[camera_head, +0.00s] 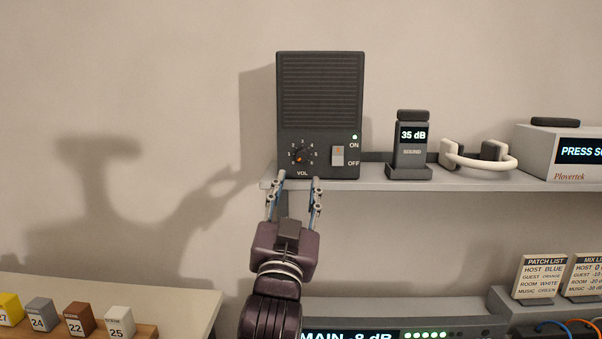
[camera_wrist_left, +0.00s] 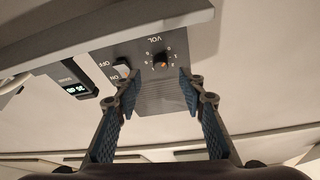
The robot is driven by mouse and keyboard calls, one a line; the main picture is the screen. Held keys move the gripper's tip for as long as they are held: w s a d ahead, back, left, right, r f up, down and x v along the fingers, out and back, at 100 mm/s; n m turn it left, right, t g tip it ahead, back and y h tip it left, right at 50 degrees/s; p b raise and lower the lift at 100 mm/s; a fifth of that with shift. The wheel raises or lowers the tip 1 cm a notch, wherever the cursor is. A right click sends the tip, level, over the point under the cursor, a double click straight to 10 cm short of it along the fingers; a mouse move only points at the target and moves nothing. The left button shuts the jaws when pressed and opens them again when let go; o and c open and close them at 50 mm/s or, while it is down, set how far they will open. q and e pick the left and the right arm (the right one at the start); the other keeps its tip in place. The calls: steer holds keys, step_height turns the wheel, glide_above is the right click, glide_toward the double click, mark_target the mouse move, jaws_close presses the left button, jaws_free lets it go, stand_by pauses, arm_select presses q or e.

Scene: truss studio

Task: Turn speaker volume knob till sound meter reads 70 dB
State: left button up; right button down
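The dark speaker (camera_head: 320,100) stands upright on a grey wall shelf. Its volume knob (camera_head: 301,156) is at the lower left of its front, inside a numbered dial; the pointer is too small to read surely. A power switch (camera_head: 338,156) sits right of it beside a lit green light. The sound meter (camera_head: 411,140) reads 35 dB. My left gripper (camera_head: 296,177) is open and empty, with its fingertips just below and in front of the knob. In the left wrist view the knob (camera_wrist_left: 160,58) shows beyond the open fingers, apart from them. My right gripper is not in view.
The shelf (camera_head: 470,180) runs right from under the speaker. White headphones (camera_head: 478,156) and a display box (camera_head: 565,155) stand further right. Below are a rack unit (camera_head: 400,329) and list cards (camera_head: 540,275). Numbered blocks (camera_head: 80,318) sit lower left. The wall left of the speaker is clear.

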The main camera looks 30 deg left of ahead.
mark_target(302, 160)
arm_select(q)
steer(key=p+x, duration=0.1)
steer(key=x, duration=0.6)
steer(key=shift+a+r+p, duration=0.1)
steer(key=shift+p, duration=0.3)
steer(key=shift+c, duration=0.3)
jaws_close()
